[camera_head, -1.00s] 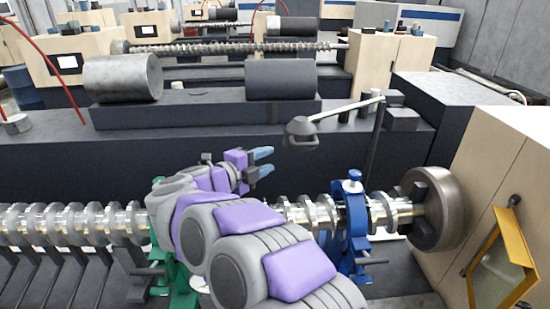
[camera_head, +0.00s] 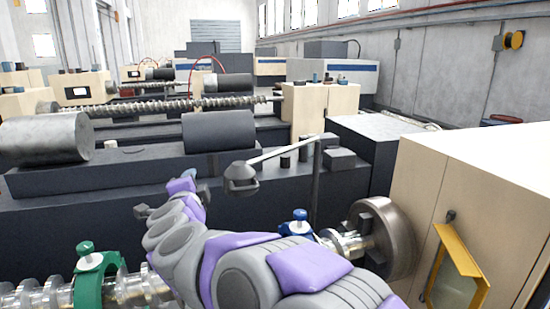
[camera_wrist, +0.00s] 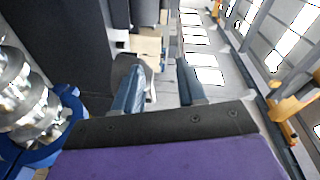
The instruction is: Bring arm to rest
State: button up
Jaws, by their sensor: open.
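My arm reaches up and to the left from the bottom of the head view, with grey links and purple pads. The arm is raised and bent, above the crankshaft-like shaft (camera_head: 40,297).
A light grey barrel (camera_head: 45,140) and a dark barrel (camera_head: 218,131) lie on the bed behind my gripper. A green clamp (camera_head: 88,285), blue clamp (camera_head: 298,228) and round chuck (camera_head: 385,240) are close to my arm. A beige cabinet (camera_head: 470,190) stands at right.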

jog(key=s+d+f+n+g+y+b, duration=0.2)
jog(key=s+d+f+n+g+b, duration=0.25)
jog(key=s+d+f+n, duration=0.45)
jog(key=s+d+f+n+g+y+b, duration=0.1)
jog(key=s+d+f+n+g+b, duration=0.4)
jog(key=s+f, duration=0.7)
jog(key=s+d+f+g+h+b, duration=0.1)
jog(key=s+d+f+g+h, duration=0.2)
jog(key=s+d+f, duration=0.5)
jog(key=s+d+f+g+h+b, duration=0.2)
jog(key=s+d+f+g, duration=0.4)
jog(key=s+d, duration=0.7)
jog(key=s+f+h, duration=0.1)
jog(key=s+f, duration=0.1)
jog(key=shift+s+d+m, duration=0.2)
jog(key=shift+s+m, duration=0.15)
jog(key=shift+m, duration=0.05)
